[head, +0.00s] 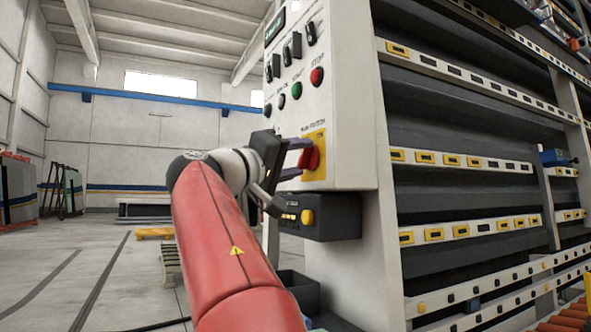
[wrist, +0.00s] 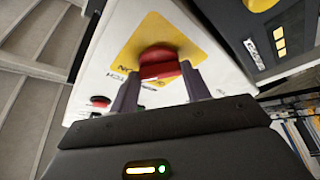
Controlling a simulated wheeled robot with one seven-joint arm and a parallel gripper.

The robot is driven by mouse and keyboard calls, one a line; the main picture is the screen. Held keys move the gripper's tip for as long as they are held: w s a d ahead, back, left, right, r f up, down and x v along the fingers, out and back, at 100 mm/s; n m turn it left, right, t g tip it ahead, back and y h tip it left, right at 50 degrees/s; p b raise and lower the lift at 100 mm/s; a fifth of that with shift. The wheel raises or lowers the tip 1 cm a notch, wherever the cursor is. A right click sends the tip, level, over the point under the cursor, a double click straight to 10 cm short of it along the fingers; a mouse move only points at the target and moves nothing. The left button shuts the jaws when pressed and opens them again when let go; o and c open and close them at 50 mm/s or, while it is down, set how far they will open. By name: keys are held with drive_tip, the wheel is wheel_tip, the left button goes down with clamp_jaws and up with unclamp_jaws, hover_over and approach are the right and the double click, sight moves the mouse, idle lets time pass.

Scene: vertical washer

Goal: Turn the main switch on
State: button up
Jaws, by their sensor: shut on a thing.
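The main switch (head: 310,157) is a red knob on a yellow plate, low on the white control panel (head: 343,100). In the wrist view the red knob (wrist: 160,66) sits between the two fingers of my gripper (wrist: 157,85), one finger on each side. My gripper (head: 303,159) reaches the panel from the left in the head view and is shut on the knob. The fingers partly hide the knob and its plate, and I cannot read the switch position.
Above the switch are a red button (head: 317,76), a green button (head: 297,90) and several black knobs. A dark box with a yellow button (head: 307,217) juts out just below my gripper. The washer's slatted racks (head: 460,160) stand at right. Open floor (head: 100,270) lies at left.

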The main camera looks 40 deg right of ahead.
drive_tip(key=shift+f+m+g, duration=0.2)
drive_tip(key=shift+m+g, duration=0.2)
drive_tip(key=shift+m, duration=0.4)
drive_tip(key=shift+c, duration=0.2)
drive_tip(key=shift+m+h, duration=0.3)
drive_tip(key=o, duration=1)
drive_tip(key=shift+r, duration=0.1)
drive_tip(key=v, duration=0.7)
drive_tip(key=shift+a, duration=0.4)
drive_tip(key=shift+a, duration=0.1)
